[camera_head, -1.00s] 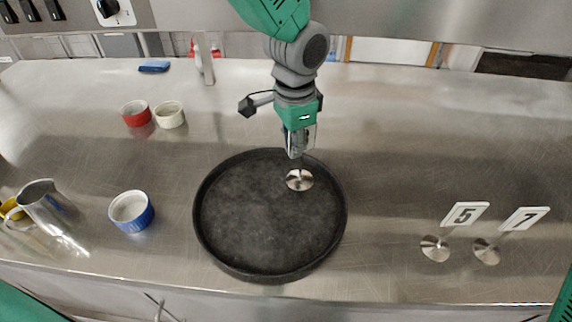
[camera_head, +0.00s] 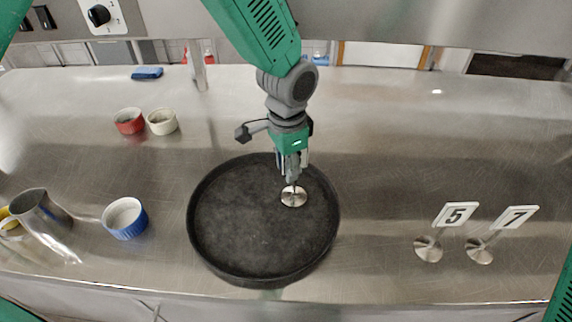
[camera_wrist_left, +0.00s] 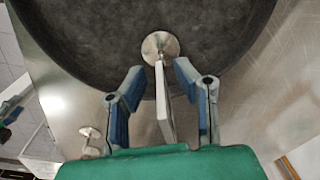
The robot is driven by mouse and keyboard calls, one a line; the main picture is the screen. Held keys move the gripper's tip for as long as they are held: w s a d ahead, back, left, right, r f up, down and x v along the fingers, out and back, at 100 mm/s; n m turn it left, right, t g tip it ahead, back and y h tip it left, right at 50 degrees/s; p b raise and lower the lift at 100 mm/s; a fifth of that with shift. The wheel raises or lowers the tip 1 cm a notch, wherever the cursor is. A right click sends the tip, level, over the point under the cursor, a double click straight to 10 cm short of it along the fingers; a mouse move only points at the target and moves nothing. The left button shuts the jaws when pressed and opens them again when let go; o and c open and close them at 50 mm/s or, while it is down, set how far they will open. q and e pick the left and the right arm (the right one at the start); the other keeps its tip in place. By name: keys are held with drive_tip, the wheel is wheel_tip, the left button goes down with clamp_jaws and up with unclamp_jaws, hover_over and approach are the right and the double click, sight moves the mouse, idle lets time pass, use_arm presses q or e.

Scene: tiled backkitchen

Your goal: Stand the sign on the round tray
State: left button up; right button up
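The sign has a round metal base (camera_head: 293,198) that rests on the black round tray (camera_head: 226,268), right of its middle and toward the back. In the left wrist view its pale plate (camera_wrist_left: 164,104) is seen nearly edge-on, with the base (camera_wrist_left: 160,47) on the tray's dark floor. The sign looks upright. My left gripper (camera_head: 291,177) is above the base. Its blue-padded fingers (camera_wrist_left: 158,85) are open on either side of the plate, with gaps showing. The plate is mostly hidden by the gripper in the head view. My right gripper is not in view.
Signs 5 (camera_head: 455,214) and 7 (camera_head: 516,217) stand on the steel counter at right. A blue ramekin (camera_head: 126,219) and a metal jug (camera_head: 40,212) are left of the tray. Red (camera_head: 129,122) and cream (camera_head: 162,122) ramekins stand farther back. The back right counter is clear.

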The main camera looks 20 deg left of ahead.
use_arm(q)
wheel_tip(320, 180, up, 12)
drive_tip(key=shift+s+d, duration=0.2)
drive_tip(key=shift+d, duration=0.1)
drive_tip(key=shift+d, duration=0.1)
idle(0.3)
